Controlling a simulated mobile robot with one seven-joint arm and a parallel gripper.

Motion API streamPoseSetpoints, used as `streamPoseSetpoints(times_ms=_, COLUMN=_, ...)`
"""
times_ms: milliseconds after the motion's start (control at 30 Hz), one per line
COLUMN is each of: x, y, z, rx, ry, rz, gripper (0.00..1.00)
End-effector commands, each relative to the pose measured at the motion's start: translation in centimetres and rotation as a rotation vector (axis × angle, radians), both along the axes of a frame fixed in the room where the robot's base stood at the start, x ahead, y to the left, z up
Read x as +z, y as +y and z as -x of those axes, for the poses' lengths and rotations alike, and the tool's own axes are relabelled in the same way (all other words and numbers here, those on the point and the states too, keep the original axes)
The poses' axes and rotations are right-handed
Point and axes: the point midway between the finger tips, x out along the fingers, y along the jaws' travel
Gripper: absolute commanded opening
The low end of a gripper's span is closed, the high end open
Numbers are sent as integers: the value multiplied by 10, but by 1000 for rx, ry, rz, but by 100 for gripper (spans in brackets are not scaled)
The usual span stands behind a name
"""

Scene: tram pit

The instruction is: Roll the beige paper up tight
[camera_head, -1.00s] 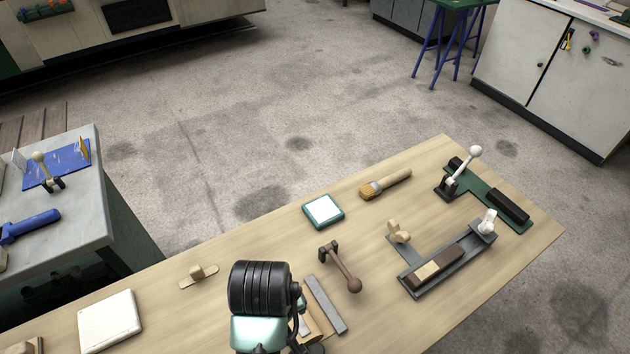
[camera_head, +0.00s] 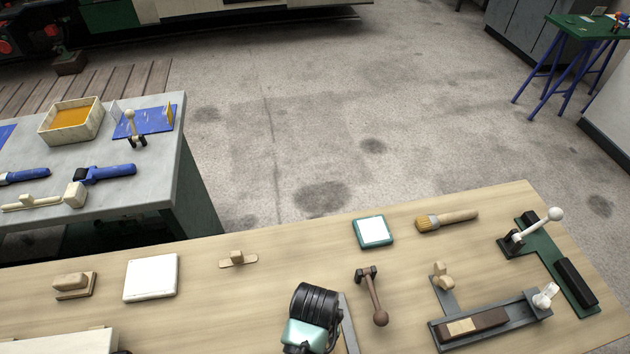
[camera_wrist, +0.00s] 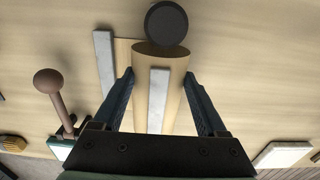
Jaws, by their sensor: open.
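In the wrist view, a beige sheet, which looks like the beige paper (camera_wrist: 176,68), lies between my fingers with a curved, shaded far end. A pale grey bar (camera_wrist: 158,100) lies lengthwise over its middle. My gripper (camera_wrist: 158,74) is open, with one dark blue finger on each side of the sheet. Whether the fingers touch it I cannot tell. A dark round knob (camera_wrist: 166,23) stands at the sheet's far end. In the head view, my arm hides the paper and the gripper's fingers.
A second grey bar (camera_wrist: 104,72), also in the head view (camera_head: 349,325), lies beside the sheet. A brown-knobbed lever (camera_head: 376,300) stands nearby. The bench also carries a teal-edged pad (camera_head: 373,231), a brush (camera_head: 446,220), a white tile (camera_head: 151,278) and a grey fixture (camera_head: 490,326).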

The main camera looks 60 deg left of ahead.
Motion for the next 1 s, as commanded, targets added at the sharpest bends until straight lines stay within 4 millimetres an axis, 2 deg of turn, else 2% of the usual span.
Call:
streamPoseSetpoints(times_ms=200, x=-20, y=0, z=0, rx=-1, ry=0, rz=1, gripper=75)
streamPoseSetpoints(times_ms=533, x=-23, y=0, z=0, rx=-1, ry=-1, rz=-1, gripper=75)
streamPoseSetpoints(times_ms=567, x=-23, y=0, z=0, rx=-1, ry=-1, rz=-1, gripper=71)
streamPoseSetpoints(times_ms=933, x=-23, y=0, z=0, rx=-1, ry=-1, rz=-1, gripper=5)
streamPoseSetpoints(times_ms=967, x=-23, y=0, z=0, rx=-1, ry=-1, rz=-1, gripper=0)
streamPoseSetpoints(times_ms=1000, x=-23, y=0, z=0, rx=-1, ry=-1, rz=-1, gripper=0)
